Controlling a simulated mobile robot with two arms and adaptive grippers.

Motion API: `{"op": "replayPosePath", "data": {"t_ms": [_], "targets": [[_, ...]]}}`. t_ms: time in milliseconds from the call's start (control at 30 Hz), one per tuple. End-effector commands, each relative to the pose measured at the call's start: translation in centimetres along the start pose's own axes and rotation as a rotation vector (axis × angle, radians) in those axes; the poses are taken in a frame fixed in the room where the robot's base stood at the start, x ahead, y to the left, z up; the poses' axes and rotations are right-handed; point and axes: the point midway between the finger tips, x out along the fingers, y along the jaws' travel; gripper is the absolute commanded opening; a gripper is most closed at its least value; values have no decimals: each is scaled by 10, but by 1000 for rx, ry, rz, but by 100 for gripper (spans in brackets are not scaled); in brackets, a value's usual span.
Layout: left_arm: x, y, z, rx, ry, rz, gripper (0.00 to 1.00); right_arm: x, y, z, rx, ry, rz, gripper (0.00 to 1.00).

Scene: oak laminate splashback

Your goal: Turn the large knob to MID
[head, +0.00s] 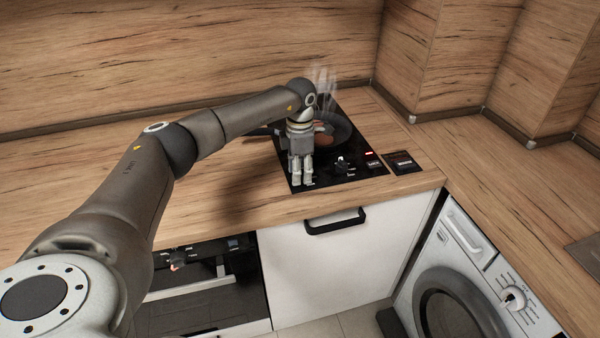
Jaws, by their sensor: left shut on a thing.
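My left gripper (301,180) points down at the front left of the black hob (325,178). Its fingers are shut at the hob's surface, around what looks to be the large knob; the fingers hide that knob and its pointer. A second knob (342,163) shows uncovered to the right of the fingers, with pale marks around it too small to read. A small lit display (374,164) is on the hob's right side, with a red light above it. My right gripper is not in view.
A dark pan (340,130) with brownish food and steam above it stands on the hob just behind my gripper. A small black device (403,162) lies right of the hob. The wooden counter (225,170) is clear on the left. A washing machine (470,270) stands lower right.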

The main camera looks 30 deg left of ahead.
Motion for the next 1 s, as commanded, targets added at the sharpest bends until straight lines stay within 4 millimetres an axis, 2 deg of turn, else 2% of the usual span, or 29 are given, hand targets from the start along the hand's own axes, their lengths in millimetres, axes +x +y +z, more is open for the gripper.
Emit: {"op": "replayPosePath", "data": {"t_ms": [300, 767, 800, 933, 1000], "targets": [[-1, 1, 0, 91, -2, 3, 13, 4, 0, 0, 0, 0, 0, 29], [-2, 1, 0, 101, -3, 3, 13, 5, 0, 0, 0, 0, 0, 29], [-2, 1, 0, 101, -3, 3, 41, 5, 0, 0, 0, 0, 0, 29], [-1, 1, 0, 101, -2, 2, 57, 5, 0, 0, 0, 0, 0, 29], [-1, 1, 0, 101, -2, 2, 60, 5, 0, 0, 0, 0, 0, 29]]}}
